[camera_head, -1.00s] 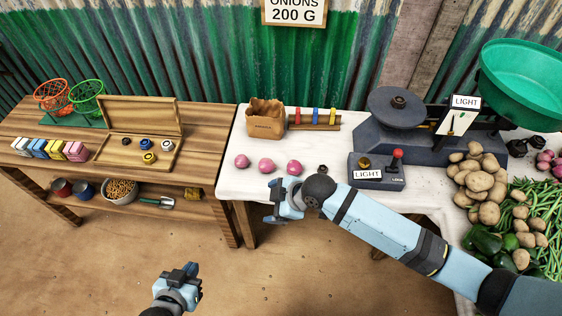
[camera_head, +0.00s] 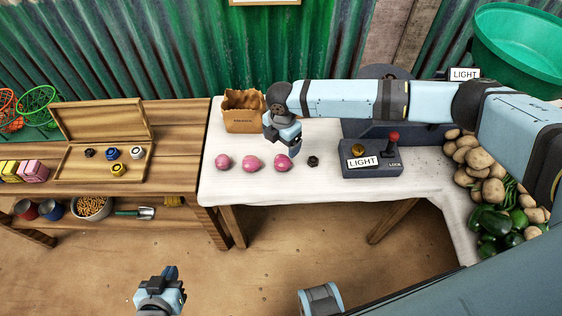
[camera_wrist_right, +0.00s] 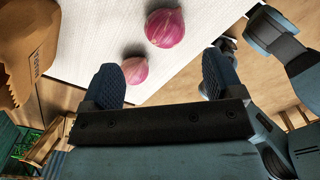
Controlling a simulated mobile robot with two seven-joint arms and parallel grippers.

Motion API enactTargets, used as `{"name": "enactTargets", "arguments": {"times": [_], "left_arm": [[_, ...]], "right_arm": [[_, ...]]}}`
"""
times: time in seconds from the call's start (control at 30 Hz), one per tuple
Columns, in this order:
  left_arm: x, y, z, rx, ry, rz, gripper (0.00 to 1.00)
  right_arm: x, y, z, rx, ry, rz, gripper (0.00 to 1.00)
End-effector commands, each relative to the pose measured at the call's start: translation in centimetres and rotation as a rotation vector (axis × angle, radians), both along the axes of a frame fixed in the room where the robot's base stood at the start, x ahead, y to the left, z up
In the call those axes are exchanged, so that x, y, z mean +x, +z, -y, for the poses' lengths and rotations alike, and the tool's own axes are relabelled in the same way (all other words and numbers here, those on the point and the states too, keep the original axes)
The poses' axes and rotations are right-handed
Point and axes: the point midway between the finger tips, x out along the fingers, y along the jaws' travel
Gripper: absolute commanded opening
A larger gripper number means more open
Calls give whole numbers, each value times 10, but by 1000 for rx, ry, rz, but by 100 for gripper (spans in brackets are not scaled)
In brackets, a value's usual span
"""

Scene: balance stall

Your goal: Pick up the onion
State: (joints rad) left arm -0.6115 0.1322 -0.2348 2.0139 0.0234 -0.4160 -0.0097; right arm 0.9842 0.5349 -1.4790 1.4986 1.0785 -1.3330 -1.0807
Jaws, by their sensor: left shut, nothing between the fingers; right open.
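Three pink onions stand in a row on the white-topped table: a left onion (camera_head: 222,162), a middle onion (camera_head: 251,163) and a right onion (camera_head: 282,162). My right gripper (camera_head: 284,146) is open and empty, above and just behind the right onion. The right wrist view shows its spread fingers (camera_wrist_right: 162,78), with one onion (camera_wrist_right: 135,70) near the left finger and another onion (camera_wrist_right: 165,27) farther out; I cannot tell which of the three these are. My left gripper (camera_head: 168,285) is shut and empty, low in front of the tables.
A brown paper bag (camera_head: 243,118) stands behind the onions. A small black weight (camera_head: 313,161) lies right of them. The scale base (camera_head: 372,158) with its red-knobbed lever (camera_head: 393,137) stands farther right, beside potatoes (camera_head: 480,160). A wooden tray (camera_head: 75,172) sits on the left table.

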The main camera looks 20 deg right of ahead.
Motion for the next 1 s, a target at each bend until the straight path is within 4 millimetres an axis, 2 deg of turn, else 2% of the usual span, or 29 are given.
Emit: {"name": "enactTargets", "arguments": {"times": [0.1,0.37,0.7,0.97,1.0], "left_arm": [[0,-1,0,-1,1,-1,0],[0,-1,0,-1,1,-1,0],[1,0,0,-1,1,1,0],[1,0,0,-1,1,2,0],[1,0,0,-1,1,1,0]], "right_arm": [[0,-22,-1,-1,0,0,86],[-1,-42,0,0,-1,1,86],[-8,-86,-1,0,-2,2,86],[-8,-90,-1,1,-1,3,86],[-8,-90,-1,1,-1,3,82]]}}
